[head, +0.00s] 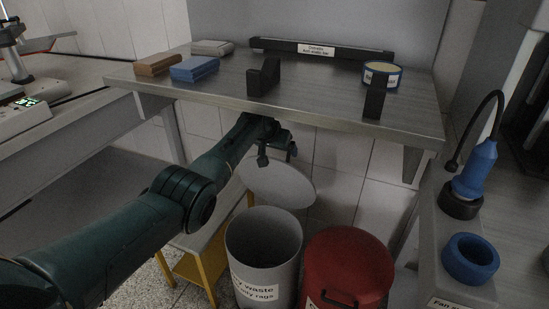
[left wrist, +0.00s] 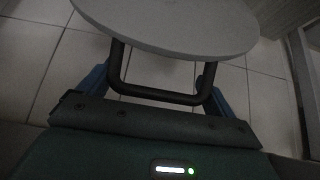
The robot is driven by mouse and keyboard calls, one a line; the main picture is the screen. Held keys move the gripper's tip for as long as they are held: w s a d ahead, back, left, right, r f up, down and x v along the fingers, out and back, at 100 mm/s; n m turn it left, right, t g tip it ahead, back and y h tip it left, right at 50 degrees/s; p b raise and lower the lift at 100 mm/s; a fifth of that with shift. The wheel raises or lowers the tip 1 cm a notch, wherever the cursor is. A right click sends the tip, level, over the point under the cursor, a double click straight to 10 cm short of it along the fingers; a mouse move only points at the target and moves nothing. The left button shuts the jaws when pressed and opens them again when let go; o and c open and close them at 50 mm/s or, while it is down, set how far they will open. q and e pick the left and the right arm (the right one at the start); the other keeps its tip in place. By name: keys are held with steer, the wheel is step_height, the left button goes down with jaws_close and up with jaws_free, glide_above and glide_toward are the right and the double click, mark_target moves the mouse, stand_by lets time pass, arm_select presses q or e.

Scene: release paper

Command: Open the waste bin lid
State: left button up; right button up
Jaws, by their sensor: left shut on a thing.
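The grey waste bin (head: 263,262) stands on the floor with its mouth uncovered and a white label on its front. Its round pale grey lid (head: 280,186) is raised and tilted behind the bin, below the table edge. The lid also fills the top of the left wrist view (left wrist: 170,22). My left gripper (head: 277,157) is at the lid's upper edge. In the left wrist view its blue fingers are on either side of the lid's dark handle (left wrist: 160,95), and it is shut on that handle. My right gripper is out of view.
A red bin (head: 350,258) with its lid down stands right of the grey bin. The metal table (head: 225,90) overhangs my left gripper. A yellow-legged stool (head: 190,270) is left of the bin. A bench with a blue ring (head: 470,258) is at right.

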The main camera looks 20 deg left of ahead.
arm_select(q)
steer(key=shift+a+f, duration=0.2)
steer(key=o, duration=1.1)
steer(key=shift+f, duration=0.1)
steer(key=shift+d, duration=0.1)
